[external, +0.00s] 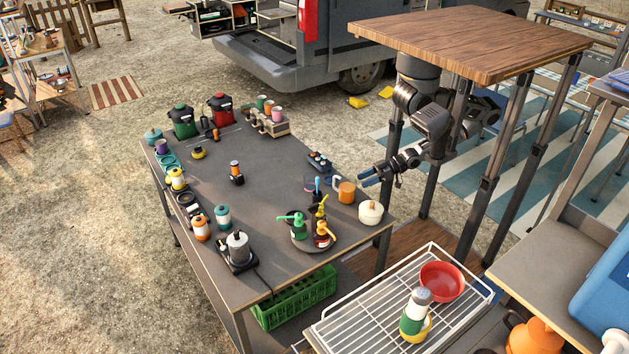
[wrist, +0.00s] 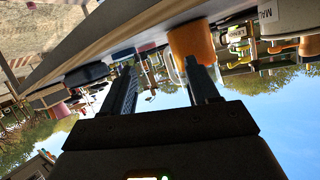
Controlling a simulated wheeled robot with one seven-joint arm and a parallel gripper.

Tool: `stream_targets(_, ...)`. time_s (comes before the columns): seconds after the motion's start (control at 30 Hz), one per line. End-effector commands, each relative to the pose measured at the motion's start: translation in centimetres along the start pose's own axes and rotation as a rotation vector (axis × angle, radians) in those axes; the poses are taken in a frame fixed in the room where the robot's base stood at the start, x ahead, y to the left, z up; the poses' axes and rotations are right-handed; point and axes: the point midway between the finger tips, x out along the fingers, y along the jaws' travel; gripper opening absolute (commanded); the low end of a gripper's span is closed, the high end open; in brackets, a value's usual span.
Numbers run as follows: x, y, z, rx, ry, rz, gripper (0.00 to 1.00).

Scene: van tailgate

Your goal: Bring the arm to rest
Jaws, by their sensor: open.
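My arm reaches out from beneath the wooden tabletop in the external view. My gripper (external: 368,177) points left, above the right edge of the dark table and close to the orange cup (external: 346,193). Its fingers are apart, with nothing seen held between them. In the wrist view, which looks upside down, both fingers of my gripper (wrist: 160,72) show spread, and the orange cup (wrist: 190,42) appears beyond the right finger. I cannot tell the exact gap between fingers and cup.
The dark table (external: 270,180) carries several jars, a round tray of bottles (external: 300,238) and a cream pot (external: 371,212). The wooden tabletop (external: 470,38) hangs over my arm. A white wire rack (external: 350,325) with a red bowl (external: 442,281) stands in front.

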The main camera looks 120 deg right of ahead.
Motion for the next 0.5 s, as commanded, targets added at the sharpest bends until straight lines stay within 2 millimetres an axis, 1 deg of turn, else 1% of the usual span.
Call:
stream_targets(0.17, 0.8, -1.8, -1.4, -0.116, 0.076, -0.038, 0.60)
stream_targets(0.3, 0.7, -5.2, -2.0, -0.207, 0.103, -0.137, 0.60)
stream_targets(0.5, -0.2, -9.1, -1.6, -0.253, 0.088, -0.264, 0.60)
